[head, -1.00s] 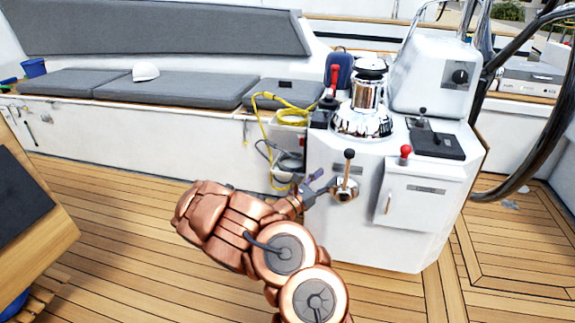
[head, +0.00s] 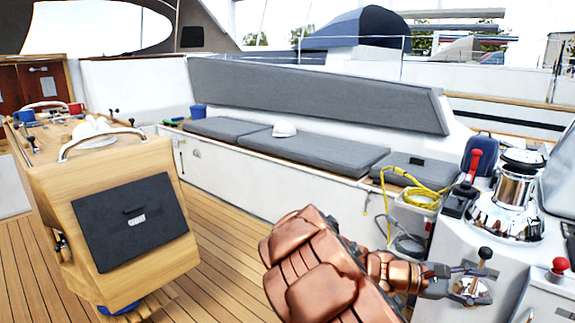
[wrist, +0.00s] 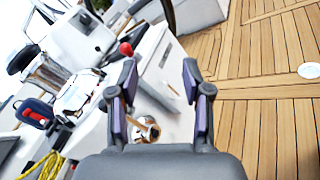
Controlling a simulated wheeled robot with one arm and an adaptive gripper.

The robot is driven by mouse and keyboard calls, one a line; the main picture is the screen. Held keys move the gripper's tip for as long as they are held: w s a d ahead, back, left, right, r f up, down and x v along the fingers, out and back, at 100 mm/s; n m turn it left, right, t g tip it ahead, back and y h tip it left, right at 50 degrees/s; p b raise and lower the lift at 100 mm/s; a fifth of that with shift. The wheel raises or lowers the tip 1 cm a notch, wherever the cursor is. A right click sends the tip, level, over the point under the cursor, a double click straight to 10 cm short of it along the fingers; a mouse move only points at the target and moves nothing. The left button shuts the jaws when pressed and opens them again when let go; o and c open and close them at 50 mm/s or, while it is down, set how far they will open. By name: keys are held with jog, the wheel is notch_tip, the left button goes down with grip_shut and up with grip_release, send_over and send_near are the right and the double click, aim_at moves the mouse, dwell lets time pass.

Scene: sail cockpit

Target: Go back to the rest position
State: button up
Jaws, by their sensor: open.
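My copper arm reaches from the bottom of the head view toward the right, and my gripper (head: 458,272) is beside a lever with a black knob (head: 485,254) on the white console (head: 540,295). In the wrist view my gripper (wrist: 160,80) has its two dark fingers spread, with nothing held between them. The lever's metal mount (wrist: 148,128) shows past the fingers, near the left one. In the head view I cannot tell whether a finger touches the lever.
A chrome winch (head: 510,200) and a red-handled lever (head: 474,165) stand on the console. Yellow rope (head: 425,190) hangs by the cushioned bench (head: 320,150). A wooden pedestal table (head: 70,200) stands at the left. Plank floor (head: 225,240) lies clear between table and bench.

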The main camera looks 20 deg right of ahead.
jog(key=s+a+f+m+t+y, duration=0.1)
jog(key=s+a+f+t+y, duration=0.3)
jog(key=a, duration=1)
jog(key=a+m+t+y, duration=0.1)
jog(key=a+y, duration=0.4)
jog(key=a, duration=0.9)
jog(key=s+a+f+m+t+y, duration=0.1)
jog(key=s+a+f+t+y, duration=0.3)
jog(key=a, duration=1)
notch_tip(320, 180, up, 28)
jog(key=w+d+y+p, duration=0.1)
jog(key=p, duration=2.4)
jog(key=shift+w, duration=0.25)
jog(key=shift+f, duration=0.1)
jog(key=shift+c, duration=0.6)
